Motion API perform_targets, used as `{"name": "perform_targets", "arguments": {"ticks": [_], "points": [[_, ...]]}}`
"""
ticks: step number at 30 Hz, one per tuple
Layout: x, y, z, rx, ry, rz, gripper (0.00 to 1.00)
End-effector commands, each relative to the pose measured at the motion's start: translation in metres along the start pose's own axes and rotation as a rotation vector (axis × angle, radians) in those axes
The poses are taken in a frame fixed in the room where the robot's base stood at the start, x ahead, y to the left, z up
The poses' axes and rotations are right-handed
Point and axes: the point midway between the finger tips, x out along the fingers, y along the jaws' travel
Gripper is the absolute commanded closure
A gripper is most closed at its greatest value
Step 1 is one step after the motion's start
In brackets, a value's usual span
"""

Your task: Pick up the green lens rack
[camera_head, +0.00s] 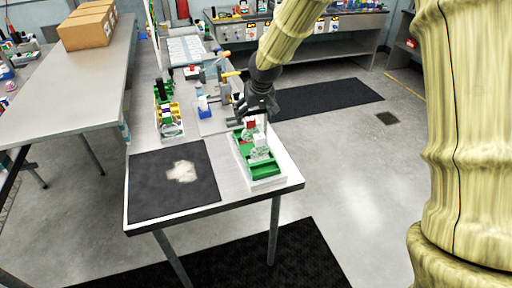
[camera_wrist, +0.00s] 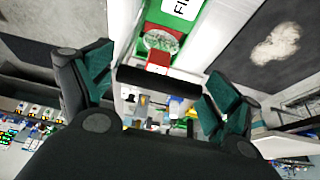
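The green lens rack (camera_head: 265,170) sits in a white tray (camera_head: 282,179) near the table's right edge. A clear round item and a white labelled piece stand on it, with a small red piece toward its far end. In the wrist view the green rack (camera_wrist: 183,8) shows at the top, partly cut off, with the clear round item and white label. My gripper (camera_head: 258,112) is above the far end of the tray in the head view.
A black mat (camera_head: 145,192) with a pale patch (camera_head: 182,171) lies left of the tray. A cardboard box (camera_head: 86,30) is on the left table. Floor right of the table is clear.

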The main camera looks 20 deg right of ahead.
Motion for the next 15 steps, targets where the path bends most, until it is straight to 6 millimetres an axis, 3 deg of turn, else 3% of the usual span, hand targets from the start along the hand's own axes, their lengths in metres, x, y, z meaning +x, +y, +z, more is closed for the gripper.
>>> {"name": "perform_targets", "arguments": {"ticks": [1, 7, 15], "points": [[0.0000, 0.0002, 0.0001, 0.000, 0.000, 0.000, 0.29], [-0.0001, 0.0003, 0.0001, 0.000, 0.000, 0.000, 0.66], [-0.0010, 0.0003, -0.0008, 0.001, 0.001, 0.000, 0.68]]}}
